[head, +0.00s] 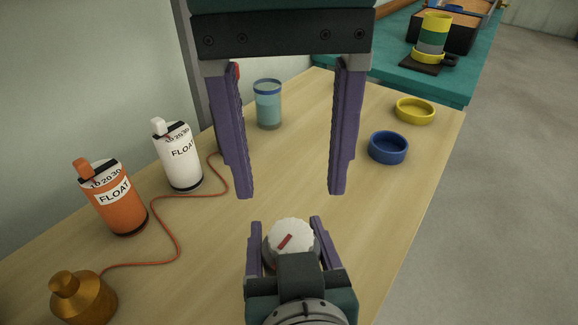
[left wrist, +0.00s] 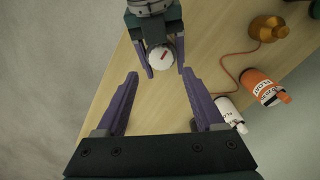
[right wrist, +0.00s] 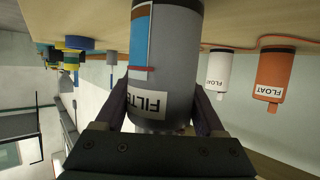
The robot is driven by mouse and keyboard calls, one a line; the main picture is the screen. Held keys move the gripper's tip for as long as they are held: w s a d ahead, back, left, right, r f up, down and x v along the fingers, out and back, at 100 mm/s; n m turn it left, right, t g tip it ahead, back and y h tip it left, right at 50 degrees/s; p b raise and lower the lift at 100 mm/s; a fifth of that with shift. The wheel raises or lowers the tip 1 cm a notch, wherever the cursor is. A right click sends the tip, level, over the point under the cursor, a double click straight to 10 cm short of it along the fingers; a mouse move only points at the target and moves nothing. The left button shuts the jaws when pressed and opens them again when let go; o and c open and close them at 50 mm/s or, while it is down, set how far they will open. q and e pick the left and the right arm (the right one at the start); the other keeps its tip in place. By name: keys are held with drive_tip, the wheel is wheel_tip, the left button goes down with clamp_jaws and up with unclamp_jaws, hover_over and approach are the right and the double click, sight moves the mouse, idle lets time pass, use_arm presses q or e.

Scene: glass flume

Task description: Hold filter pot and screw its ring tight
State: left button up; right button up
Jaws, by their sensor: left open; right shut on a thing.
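The filter pot (right wrist: 165,60) is a grey cylinder with a FILTER label, a blue-and-brown stripe and a dark rim. My right gripper (head: 286,228) is shut around its sides. In the head view its top shows as a white ridged ring or cap (head: 291,236) with a red bar. The same white top shows in the left wrist view (left wrist: 160,58). My left gripper (head: 291,194) is open and empty above and beyond the pot, its fingers pointing down and apart from the white top. The lower pot is hidden by my right gripper in the head view.
White (head: 177,155) and orange (head: 113,198) FLOAT canisters, a red cord (head: 178,232) and a brass weight (head: 82,298) lie left. A blue-rimmed jar (head: 268,105) stands behind. Blue (head: 388,148) and yellow (head: 414,111) rings lie right, near the table edge.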

sight(288, 237)
use_arm(q)
drive_tip(key=shift+d+f+m, duration=0.1)
drive_tip(key=shift+f+m, duration=0.3)
drive_tip(key=shift+m, duration=0.4)
drive_tip(key=shift+f, duration=3.25)
drive_tip(key=c, duration=0.8)
drive_tip(key=m, duration=0.5)
drive_tip(key=shift+m, duration=0.3)
drive_tip(key=m, duration=0.4)
drive_tip(key=shift+s, duration=0.1)
drive_tip(key=shift+f+y, duration=0.1)
drive_tip(key=shift+y, duration=0.2)
drive_tip(key=o, duration=0.8)
drive_tip(key=shift+s, duration=0.1)
